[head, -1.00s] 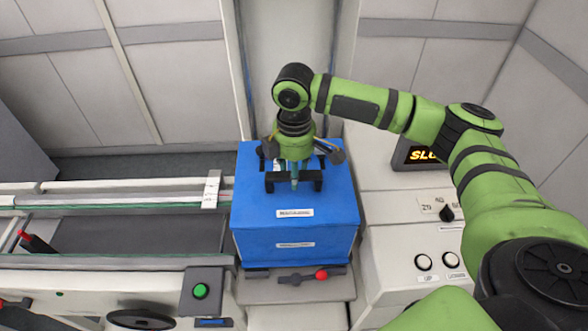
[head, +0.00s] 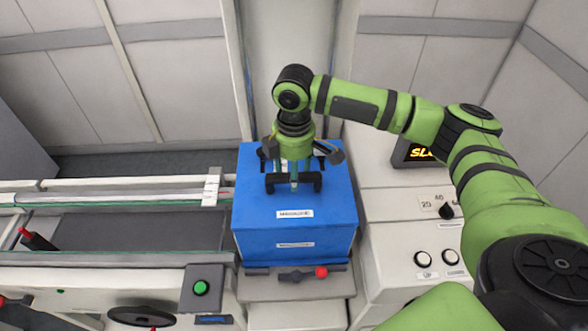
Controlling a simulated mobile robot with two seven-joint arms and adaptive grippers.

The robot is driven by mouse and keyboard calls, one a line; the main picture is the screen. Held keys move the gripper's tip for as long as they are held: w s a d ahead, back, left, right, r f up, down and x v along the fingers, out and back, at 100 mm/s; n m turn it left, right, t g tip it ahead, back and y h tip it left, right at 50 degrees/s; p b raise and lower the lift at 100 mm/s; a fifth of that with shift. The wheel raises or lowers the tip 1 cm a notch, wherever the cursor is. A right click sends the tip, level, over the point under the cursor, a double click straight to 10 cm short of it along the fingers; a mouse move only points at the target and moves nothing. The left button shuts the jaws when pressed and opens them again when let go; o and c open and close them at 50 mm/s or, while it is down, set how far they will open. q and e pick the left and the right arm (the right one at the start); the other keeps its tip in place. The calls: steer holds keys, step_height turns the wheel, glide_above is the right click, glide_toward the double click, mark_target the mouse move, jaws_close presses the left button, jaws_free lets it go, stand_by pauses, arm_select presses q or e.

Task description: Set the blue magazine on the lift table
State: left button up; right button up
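The blue magazine (head: 294,231) is a box with white labels on its front and top and a black handle (head: 270,184) on top. It stands upright on or just over the grey lift table (head: 297,287), whose front part shows below it. I cannot make out whether its underside touches. My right gripper (head: 294,183) points down at the handle, with its fingertips at the bar. Its fingers are small here and partly hidden, so their grip on the bar is unclear. My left gripper is not in view.
A conveyor (head: 130,233) with rails lies left, close to the magazine. A green button (head: 201,288) sits at its front. A control cabinet (head: 400,259) with a lit display, knob and two white buttons stands right. A red-tipped lever (head: 321,272) lies at the table's front.

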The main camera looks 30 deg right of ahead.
steer(key=shift+s, duration=0.15)
steer(key=shift+s+f, duration=0.15)
steer(key=shift+f, duration=0.1)
steer(key=shift+r, duration=0.45)
step_height(320, 180, up, 12)
steer(key=shift+f, duration=0.2)
